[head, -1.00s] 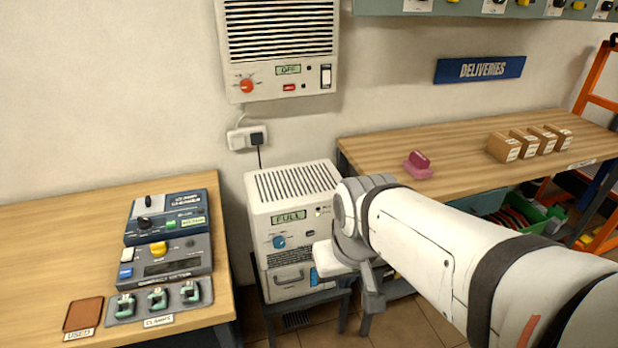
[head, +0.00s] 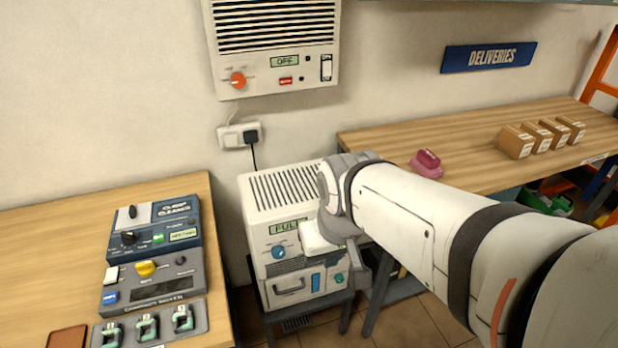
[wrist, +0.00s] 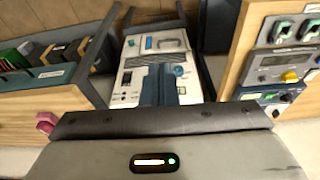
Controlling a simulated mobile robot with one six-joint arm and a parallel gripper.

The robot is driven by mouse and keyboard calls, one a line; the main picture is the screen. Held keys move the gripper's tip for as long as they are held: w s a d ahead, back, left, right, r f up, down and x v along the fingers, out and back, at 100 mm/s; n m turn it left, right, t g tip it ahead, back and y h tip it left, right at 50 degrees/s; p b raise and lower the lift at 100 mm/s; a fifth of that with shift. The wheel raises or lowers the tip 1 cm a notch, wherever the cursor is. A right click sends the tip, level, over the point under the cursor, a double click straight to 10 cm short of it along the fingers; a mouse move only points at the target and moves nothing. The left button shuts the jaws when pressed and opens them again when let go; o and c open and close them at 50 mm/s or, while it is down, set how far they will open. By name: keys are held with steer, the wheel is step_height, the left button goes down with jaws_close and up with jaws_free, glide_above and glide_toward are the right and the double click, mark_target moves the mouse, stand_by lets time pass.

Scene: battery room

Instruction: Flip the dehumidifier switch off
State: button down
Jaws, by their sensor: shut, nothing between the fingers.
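The dehumidifier (head: 275,190) is a white box with a slatted top, standing on a low dark stool. Its front has a display reading FULL (head: 287,228), a blue dial (head: 278,252) and a drawer handle below. My gripper covers the right part of its front in the head view, and I cannot make out its switch. In the wrist view the dehumidifier (wrist: 128,77) shows upside down at top centre. My gripper (wrist: 161,72) is shut and empty in front of its panel; I cannot tell whether it touches.
A wall unit (head: 262,70) with an OFF display and its own rocker switch hangs above. A plug in a socket (head: 238,135) sits between them. The left bench (head: 50,240) holds instrument boxes (head: 153,262). The right bench (head: 470,140) carries a pink stamp (head: 427,163) and small cartons.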

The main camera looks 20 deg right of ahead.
steer(key=w+d+f+m+t+y+b, duration=0.15)
steer(key=w+f+m+b, duration=0.25)
steer(key=f+b, duration=0.45)
steer(key=w+d+f+m+t+y+b, duration=0.1)
steer(key=w+d+f+m+t+b, duration=0.1)
steer(key=w+f+m+b, duration=0.6)
steer(key=w+d+f+m+t+h+b, duration=0.1)
steer(key=d+f+m+t+b, duration=0.1)
steer(key=d+b, duration=0.4)
steer(key=w+d+f+m+t+h+b, duration=0.1)
steer(key=d+f+m+t+b, duration=0.1)
steer(key=d+f+b, duration=0.3)
steer(key=d+m+b, duration=0.1)
steer(key=d+b, duration=0.1)
steer(key=b, duration=0.2)
steer(key=shift+w+f+m+b, duration=0.15)
steer(key=shift+w+m+b, duration=0.1)
steer(key=shift+m+b, duration=0.1)
steer(key=shift+a, duration=0.1)
steer(key=w+r+b+x, duration=0.1)
steer(key=r+b+x, duration=0.1)
steer(key=x, duration=1)
steer(key=shift+w+b, duration=0.7)
steer(key=shift+b, duration=0.2)
